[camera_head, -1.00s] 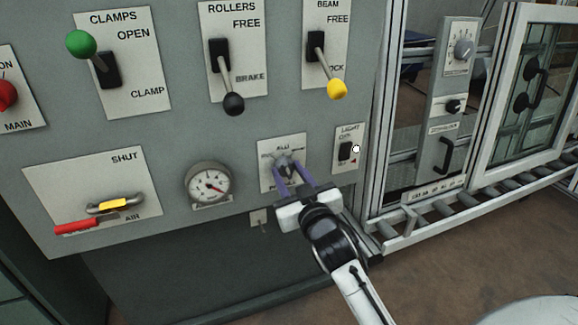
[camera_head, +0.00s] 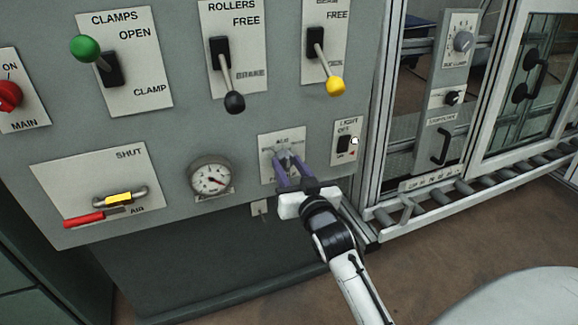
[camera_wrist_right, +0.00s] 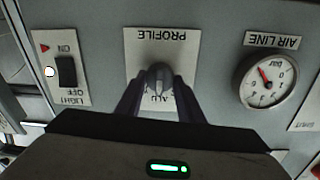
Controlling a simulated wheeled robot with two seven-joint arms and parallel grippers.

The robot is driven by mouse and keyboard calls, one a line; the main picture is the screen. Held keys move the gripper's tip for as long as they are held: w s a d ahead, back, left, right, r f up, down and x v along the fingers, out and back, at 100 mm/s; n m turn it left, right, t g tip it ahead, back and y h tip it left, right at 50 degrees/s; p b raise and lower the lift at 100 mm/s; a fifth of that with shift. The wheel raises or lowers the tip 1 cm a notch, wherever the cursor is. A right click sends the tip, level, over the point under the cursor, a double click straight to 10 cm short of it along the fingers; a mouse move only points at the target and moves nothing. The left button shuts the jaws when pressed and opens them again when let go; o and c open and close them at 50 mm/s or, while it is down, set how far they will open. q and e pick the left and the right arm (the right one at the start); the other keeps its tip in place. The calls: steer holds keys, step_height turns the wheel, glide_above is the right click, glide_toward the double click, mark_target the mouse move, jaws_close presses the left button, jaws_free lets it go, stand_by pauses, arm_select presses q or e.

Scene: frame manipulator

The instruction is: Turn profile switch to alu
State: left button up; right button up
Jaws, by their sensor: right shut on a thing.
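The profile switch is a small grey knob (camera_wrist_right: 157,78) on a white plate (camera_wrist_right: 140,45) on the grey panel. In the right wrist view the plate appears upside down, with PROFILE above the knob and ALU just below it. The knob's ridge runs roughly up and down there; which end is its pointer I cannot tell. My right gripper (camera_head: 286,158) has its purple-grey fingers around the knob, one on each side, shut on it. In the head view the fingers cover much of the knob and the plate (camera_head: 267,141). My left gripper is not in view.
A light switch (camera_head: 344,145) sits close right of the plate, and an air gauge (camera_head: 210,177) close left. Above are the rollers lever (camera_head: 234,102) and the yellow-knobbed beam lever (camera_head: 336,86). A roller conveyor (camera_head: 470,190) and framed window stand at right.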

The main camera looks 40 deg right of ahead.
steer(key=o, duration=1.1)
steer(key=shift+c, duration=0.2)
steer(key=shift+r, duration=0.4)
step_height(320, 180, up, 8)
steer(key=p, duration=0.3)
steer(key=shift+r+p, duration=0.25)
steer(key=shift+p, duration=0.1)
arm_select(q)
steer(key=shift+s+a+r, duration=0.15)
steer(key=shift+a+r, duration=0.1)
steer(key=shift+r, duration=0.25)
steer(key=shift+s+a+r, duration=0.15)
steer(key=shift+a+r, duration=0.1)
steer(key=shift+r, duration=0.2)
arm_select(e)
steer(key=shift+r, duration=0.4)
